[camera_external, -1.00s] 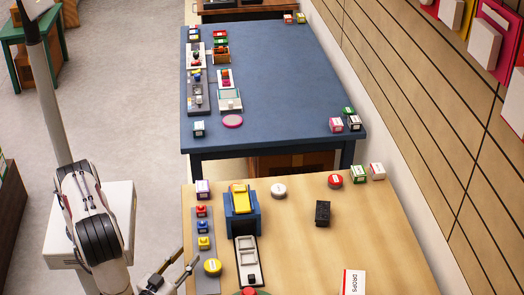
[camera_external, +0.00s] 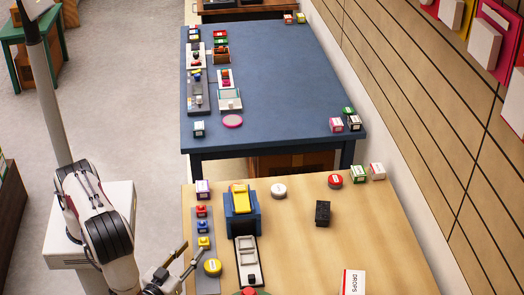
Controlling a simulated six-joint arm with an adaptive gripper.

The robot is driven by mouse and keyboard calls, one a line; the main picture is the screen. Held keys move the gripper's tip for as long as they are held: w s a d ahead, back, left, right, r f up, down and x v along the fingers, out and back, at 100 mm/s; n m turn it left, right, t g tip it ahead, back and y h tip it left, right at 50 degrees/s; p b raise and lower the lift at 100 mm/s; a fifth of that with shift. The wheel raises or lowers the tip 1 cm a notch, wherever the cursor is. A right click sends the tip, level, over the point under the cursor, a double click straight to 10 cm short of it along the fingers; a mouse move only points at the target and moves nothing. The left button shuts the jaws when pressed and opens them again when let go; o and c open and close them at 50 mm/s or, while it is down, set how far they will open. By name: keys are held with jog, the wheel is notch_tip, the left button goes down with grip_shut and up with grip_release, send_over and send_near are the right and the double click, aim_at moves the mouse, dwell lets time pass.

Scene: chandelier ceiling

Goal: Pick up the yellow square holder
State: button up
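My gripper (camera_external: 194,249) is at the table's left edge, just left of and slightly nearer than this piece. Its two fingers are spread apart with nothing seen between them. I cannot tell whether a fingertip touches the piece or how high the gripper is.
Blue (camera_external: 202,226) and red (camera_external: 202,211) pieces stand behind it on the strip. A round yellow item (camera_external: 212,266) lies close in front. A blue block with a yellow top (camera_external: 240,198) stands to the right. The wooden table's middle right is mostly clear.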

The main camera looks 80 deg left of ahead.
aim_at(204, 236)
jog(key=shift+f+x, duration=0.2)
jog(key=shift+x, duration=0.6)
jog(key=shift+f+x, duration=0.15)
jog(key=shift+x, duration=1.65)
jog(key=shift+s, duration=0.1)
grip_shut()
